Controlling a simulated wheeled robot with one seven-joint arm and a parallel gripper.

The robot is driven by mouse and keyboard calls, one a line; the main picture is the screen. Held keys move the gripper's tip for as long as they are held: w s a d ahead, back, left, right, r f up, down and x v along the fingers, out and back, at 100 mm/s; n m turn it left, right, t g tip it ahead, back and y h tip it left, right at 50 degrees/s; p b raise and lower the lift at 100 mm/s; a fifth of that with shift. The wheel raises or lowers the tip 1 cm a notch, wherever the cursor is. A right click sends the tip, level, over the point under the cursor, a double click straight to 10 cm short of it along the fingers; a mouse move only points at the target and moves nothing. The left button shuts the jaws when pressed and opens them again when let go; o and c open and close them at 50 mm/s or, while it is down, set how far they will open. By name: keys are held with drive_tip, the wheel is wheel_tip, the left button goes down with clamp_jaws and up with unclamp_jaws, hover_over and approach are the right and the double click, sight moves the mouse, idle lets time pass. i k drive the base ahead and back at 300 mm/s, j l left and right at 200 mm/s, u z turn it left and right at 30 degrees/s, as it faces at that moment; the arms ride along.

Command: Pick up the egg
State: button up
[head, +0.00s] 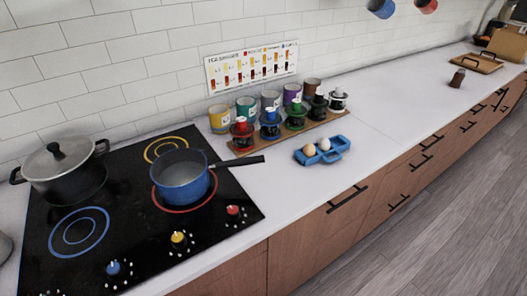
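Two eggs lie in a blue egg tray on the white counter, right of the stove in the head view. One egg (309,150) is tan and sits in the left part of the tray. The other egg (324,144) is white and sits just right of it. The blue tray (336,150) has empty room at its right side. My gripper does not show in this view.
A blue saucepan (180,190) stands on the black cooktop (130,235), its handle (237,161) pointing right toward the tray. A dark lidded pot (62,172) is at left. Several lidded jars (270,127) stand on a wooden board behind the tray.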

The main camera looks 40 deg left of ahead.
sight(309, 150)
drive_tip(key=u, duration=1.3)
